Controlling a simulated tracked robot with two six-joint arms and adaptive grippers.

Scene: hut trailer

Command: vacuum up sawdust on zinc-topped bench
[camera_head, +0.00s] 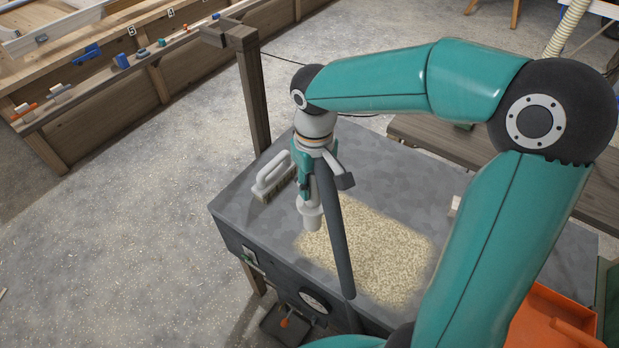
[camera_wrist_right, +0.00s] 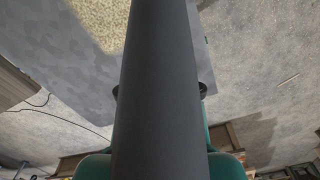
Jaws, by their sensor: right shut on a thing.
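A pale patch of sawdust (camera_head: 375,255) lies on the grey zinc-topped bench (camera_head: 240,205) and also shows in the right wrist view (camera_wrist_right: 103,18). My right gripper (camera_head: 322,172) is above the bench, at the patch's back left edge, shut on a vacuum tool. The tool has a light grey nozzle (camera_head: 310,216) pointing down and a dark tube (camera_head: 333,225) slanting down to the right. The dark tube (camera_wrist_right: 158,90) fills the middle of the right wrist view and hides much of the gripper. I cannot tell whether the nozzle touches the bench. My left gripper is not in view.
A pale-handled brush (camera_head: 273,177) stands on the bench left of the gripper. An orange bin (camera_head: 548,325) is at the bottom right. A wooden post (camera_head: 253,95) rises behind the bench corner. A long wooden workbench (camera_head: 160,75) with small tools stands at the upper left.

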